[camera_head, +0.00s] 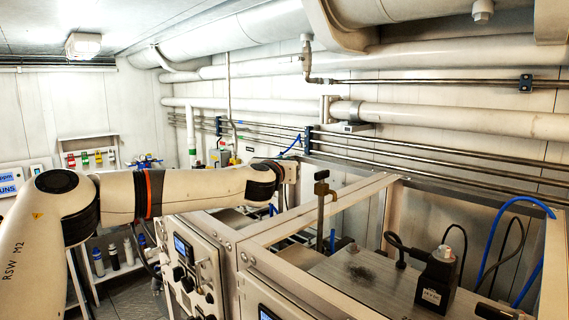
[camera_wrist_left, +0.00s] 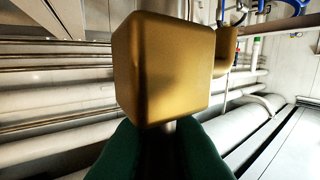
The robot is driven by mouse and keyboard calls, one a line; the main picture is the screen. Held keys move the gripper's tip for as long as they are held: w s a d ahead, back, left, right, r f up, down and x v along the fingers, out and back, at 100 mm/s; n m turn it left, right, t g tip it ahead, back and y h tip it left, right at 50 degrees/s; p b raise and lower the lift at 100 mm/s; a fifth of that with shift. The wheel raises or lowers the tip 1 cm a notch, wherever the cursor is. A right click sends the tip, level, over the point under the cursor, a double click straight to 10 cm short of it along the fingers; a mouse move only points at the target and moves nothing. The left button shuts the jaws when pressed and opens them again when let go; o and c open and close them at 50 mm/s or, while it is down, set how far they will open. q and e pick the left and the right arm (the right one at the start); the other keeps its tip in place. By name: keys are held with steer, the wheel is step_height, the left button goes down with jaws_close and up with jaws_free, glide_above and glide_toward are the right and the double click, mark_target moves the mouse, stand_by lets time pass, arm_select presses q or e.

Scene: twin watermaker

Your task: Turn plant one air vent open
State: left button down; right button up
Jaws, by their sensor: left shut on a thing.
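A brass block, the head of an air vent (camera_wrist_left: 160,70), fills the middle of the left wrist view. The dark green fingers of my left gripper (camera_wrist_left: 158,145) are below it, one on each side of its short stem, and shut on it. A second brass piece (camera_wrist_left: 226,50) shows behind it to the right. In the head view my left arm reaches across to its wrist end (camera_head: 288,172) near the frame tops; its fingers cannot be made out there. A brass vent fitting (camera_head: 322,184) on an upright stem stands just right of it. My right gripper is not in view.
Metal frames (camera_head: 345,205) and control panels (camera_head: 192,265) stand below my arm. Horizontal pipes (camera_head: 450,118) run along the back wall. A black box with cables (camera_head: 436,285) sits on the right unit. Shelves (camera_head: 115,255) with bottles are at left.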

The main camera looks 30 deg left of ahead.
arm_select(q)
steer(key=n+g+y, duration=0.1)
steer(key=n+y, duration=0.1)
steer(key=y, duration=0.2)
steer(key=shift+a+f+n, duration=0.1)
steer(key=shift+a+n, duration=0.05)
steer(key=shift+n, duration=0.25)
steer(key=shift+s+a+n+g+y, duration=0.1)
steer(key=shift+a+n+g+y, duration=0.05)
steer(key=shift+n+g+y, duration=0.7)
steer(key=shift+s+a+n+g+y, duration=0.1)
steer(key=shift+n+g+y, duration=0.45)
steer(key=shift+y, duration=0.5)
steer(key=c, duration=1.5)
jaws_free()
steer(key=shift+r, duration=0.2)
step_height(320, 180, up, 10)
steer(key=b, duration=0.3)
steer(key=shift+b, duration=0.3)
